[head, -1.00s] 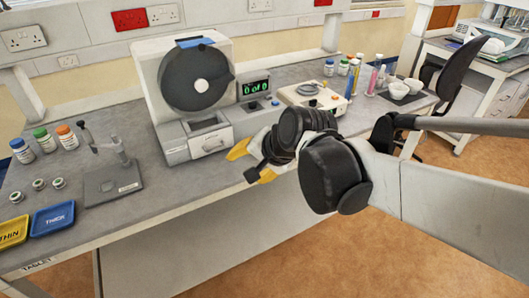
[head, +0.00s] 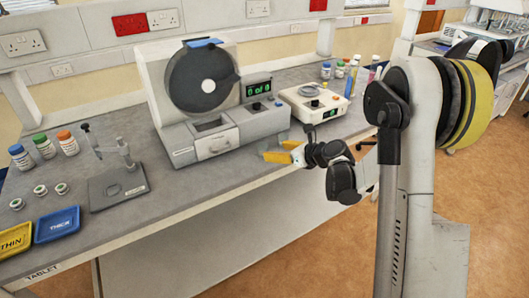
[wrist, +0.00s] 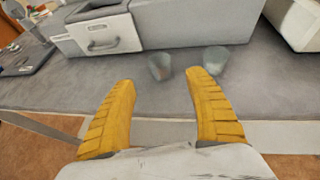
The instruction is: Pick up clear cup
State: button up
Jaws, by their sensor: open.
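Two small see-through cups stand upright on the grey bench in the wrist view. The left cup (wrist: 160,67) has a faint reddish tint low inside it. The right cup (wrist: 215,59) looks paler, and its contents are too blurred to tell. My gripper (wrist: 160,79) is open and empty, its yellow fingers pointing at the bench. The left cup appears between and beyond the fingertips. The right cup is just beyond the right fingertip. In the head view my gripper (head: 284,152) is at the bench's front edge, with the cups hard to make out there.
A grey machine (head: 215,138) with a round black disc and a drawer stands behind the cups. A white device with a dial (head: 313,102) is to its right. A stand (head: 118,180), several bottles and yellow and blue trays (head: 57,224) are at left.

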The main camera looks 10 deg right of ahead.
aim_at(267, 149)
jog(key=b+x, duration=0.3)
jog(key=x, duration=0.5)
jog(key=shift+w+a+f, duration=0.15)
jog(key=shift+w+f, duration=0.05)
jog(key=shift+w, duration=0.1)
jog(key=shift+r, duration=0.15)
jog(key=c, duration=1)
